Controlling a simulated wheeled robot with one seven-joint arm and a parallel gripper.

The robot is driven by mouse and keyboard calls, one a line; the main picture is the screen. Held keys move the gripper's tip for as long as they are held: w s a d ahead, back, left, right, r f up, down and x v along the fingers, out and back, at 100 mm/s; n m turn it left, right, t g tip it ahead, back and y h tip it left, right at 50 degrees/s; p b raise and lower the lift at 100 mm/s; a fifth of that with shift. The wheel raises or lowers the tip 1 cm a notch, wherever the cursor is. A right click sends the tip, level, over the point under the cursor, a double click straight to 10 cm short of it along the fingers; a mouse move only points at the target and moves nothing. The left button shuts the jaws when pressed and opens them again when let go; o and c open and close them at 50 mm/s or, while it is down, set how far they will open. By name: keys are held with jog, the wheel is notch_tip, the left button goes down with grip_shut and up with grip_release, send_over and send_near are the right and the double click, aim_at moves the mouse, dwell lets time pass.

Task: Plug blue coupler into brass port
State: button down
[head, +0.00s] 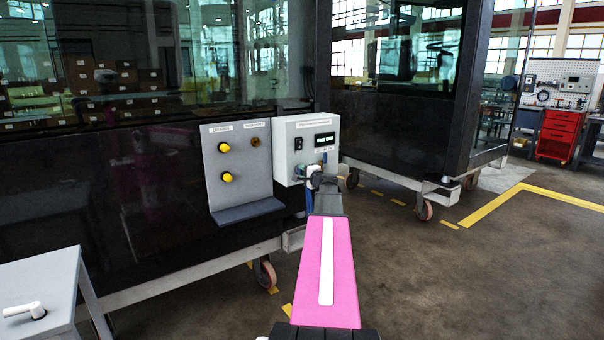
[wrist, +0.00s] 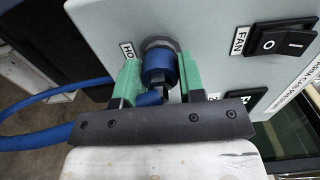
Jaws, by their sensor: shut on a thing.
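The blue coupler (wrist: 157,66) sits between the green fingers of my gripper (wrist: 158,88) in the wrist view, and the gripper is shut on it. Its front end meets a dark grey fitting on the face of the light grey control box (head: 290,145); I cannot tell whether it is locked there. A blue hose (wrist: 60,92) loops off to the left. The brass port (head: 255,141) is on the grey panel (head: 240,165) left of the box, at the upper right, with nothing in it. My gripper in the head view (head: 315,180) is at the box's lower edge, mostly hidden by my arm.
Two yellow caps or knobs (head: 225,162) stick out of the panel's left side. A ledge (head: 248,211) juts out below. A grey table (head: 40,290) stands at lower left.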

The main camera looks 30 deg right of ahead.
jog(key=shift+s+d, duration=0.2)
jog(key=shift+s, duration=2.65)
jog(key=shift+a, duration=0.1)
